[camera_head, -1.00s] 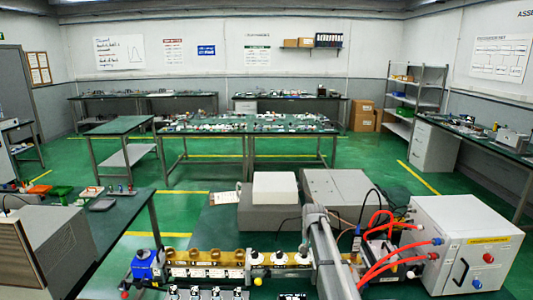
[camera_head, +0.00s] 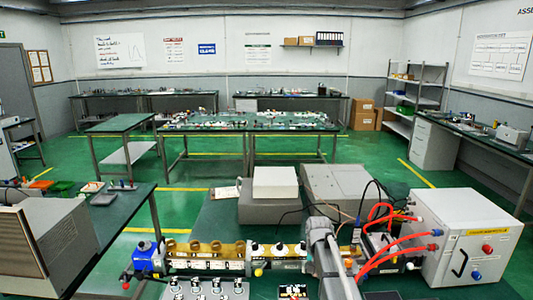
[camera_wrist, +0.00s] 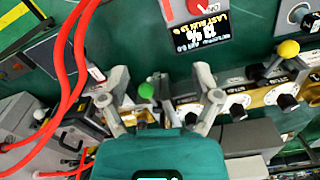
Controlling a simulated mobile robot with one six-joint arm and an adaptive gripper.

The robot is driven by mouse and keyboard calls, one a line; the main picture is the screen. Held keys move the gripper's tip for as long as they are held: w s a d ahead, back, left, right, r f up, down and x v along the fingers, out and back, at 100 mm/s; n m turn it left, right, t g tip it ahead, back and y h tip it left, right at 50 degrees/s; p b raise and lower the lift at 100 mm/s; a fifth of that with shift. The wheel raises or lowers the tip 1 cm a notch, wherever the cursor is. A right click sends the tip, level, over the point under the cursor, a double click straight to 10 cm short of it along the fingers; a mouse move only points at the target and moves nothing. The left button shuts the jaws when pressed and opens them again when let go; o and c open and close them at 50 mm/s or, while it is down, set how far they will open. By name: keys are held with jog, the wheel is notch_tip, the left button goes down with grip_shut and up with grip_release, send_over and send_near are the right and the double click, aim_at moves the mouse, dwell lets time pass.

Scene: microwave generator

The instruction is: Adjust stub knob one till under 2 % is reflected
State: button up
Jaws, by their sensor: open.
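My gripper (camera_wrist: 160,76) is open in the wrist view, its fingers apart above the tuner hardware. A green ball (camera_wrist: 147,91) and a dark upright part show between or beyond the fingers; I see no contact. The gold waveguide section (camera_wrist: 270,95) with several black stub knobs (camera_wrist: 238,112) lies right of the fingers. Which knob is number one I cannot tell. In the head view the black-topped knobs (camera_head: 279,248) stand in a row left of my arm, which hides the gripper.
Red hoses (camera_wrist: 70,70) cross the wrist view's left side and run to the white generator box (camera_head: 465,240) at right. Grey boxes (camera_head: 340,190) stand behind the waveguide. A yellow ball (camera_wrist: 288,48) sticks up at the wrist view's right.

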jog(key=s+f+n+b, duration=0.1)
jog(key=s+f+b, duration=0.2)
jog(key=s, duration=0.7)
jog(key=s+f+n+b, duration=0.2)
jog(key=s+f+b, duration=0.1)
jog(key=s, duration=0.8)
jog(key=shift+f+b, duration=0.3)
jog(key=shift+f, duration=0.3)
jog(key=shift+w, duration=0.1)
